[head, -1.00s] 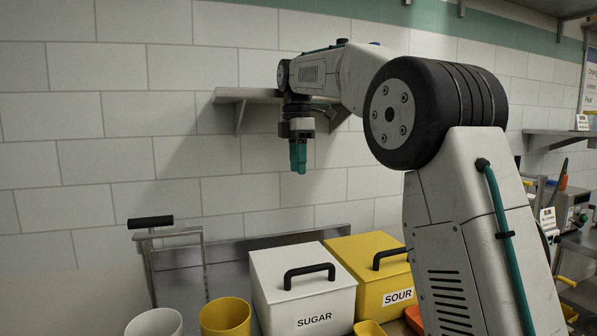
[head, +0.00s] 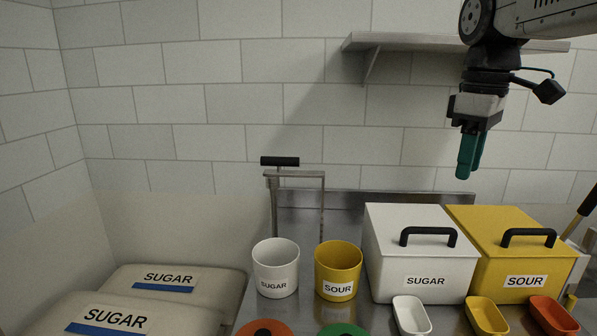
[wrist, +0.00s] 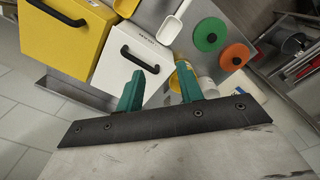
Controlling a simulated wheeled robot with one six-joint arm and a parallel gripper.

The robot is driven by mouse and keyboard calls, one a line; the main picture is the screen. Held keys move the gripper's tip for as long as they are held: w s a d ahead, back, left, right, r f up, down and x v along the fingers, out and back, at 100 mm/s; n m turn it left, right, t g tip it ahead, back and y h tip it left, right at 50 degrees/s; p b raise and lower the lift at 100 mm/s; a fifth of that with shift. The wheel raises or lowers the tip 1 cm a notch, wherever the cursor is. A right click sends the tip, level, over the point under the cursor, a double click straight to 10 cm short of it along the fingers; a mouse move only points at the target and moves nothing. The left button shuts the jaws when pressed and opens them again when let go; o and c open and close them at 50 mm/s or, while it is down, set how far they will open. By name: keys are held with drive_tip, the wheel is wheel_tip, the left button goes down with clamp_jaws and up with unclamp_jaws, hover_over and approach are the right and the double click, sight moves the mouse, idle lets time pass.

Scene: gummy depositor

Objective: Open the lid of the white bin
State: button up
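The white bin (head: 420,278), labelled SUGAR, stands on the steel counter. Its flat white lid (head: 400,217) is closed and carries a black bar handle (head: 428,234). My gripper (head: 467,172) hangs in the air above and slightly right of the handle, with its teal fingers pointing down, touching nothing. In the wrist view the white bin (wrist: 120,72) and its black handle (wrist: 140,59) lie beyond the fingertips. There the two fingers of my gripper (wrist: 158,82) are apart, with nothing between them.
A yellow SOUR bin (head: 545,270) adjoins on the right. A white cup (head: 275,262) and a yellow cup (head: 338,262) stand left of the white bin. Small scoops, one white (head: 411,314), sit in front. A wall shelf (head: 400,45) is behind the arm. SUGAR sacks (head: 170,280) lie at left.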

drive_tip(key=s+f+m, duration=0.4)
drive_tip(key=s+f, duration=0.4)
drive_tip(key=s, duration=0.4)
drive_tip(key=shift+s+a+m+t, duration=0.2)
drive_tip(key=shift+a+m+t, duration=0.1)
drive_tip(key=shift+a+m, duration=0.15)
drive_tip(key=s+f+m, duration=0.1)
drive_tip(key=s+f, duration=0.3)
drive_tip(key=s+f+m, duration=0.2)
drive_tip(key=s+f, duration=0.1)
drive_tip(key=f, duration=0.1)
drive_tip(key=shift+s+a+m, duration=0.15)
drive_tip(key=shift+s+m, duration=0.1)
drive_tip(key=shift+s, duration=0.1)
drive_tip(key=shift+c, duration=1.2)
drive_tip(key=shift+s+f, duration=0.2)
drive_tip(key=shift+f, duration=0.1)
clamp_jaws()
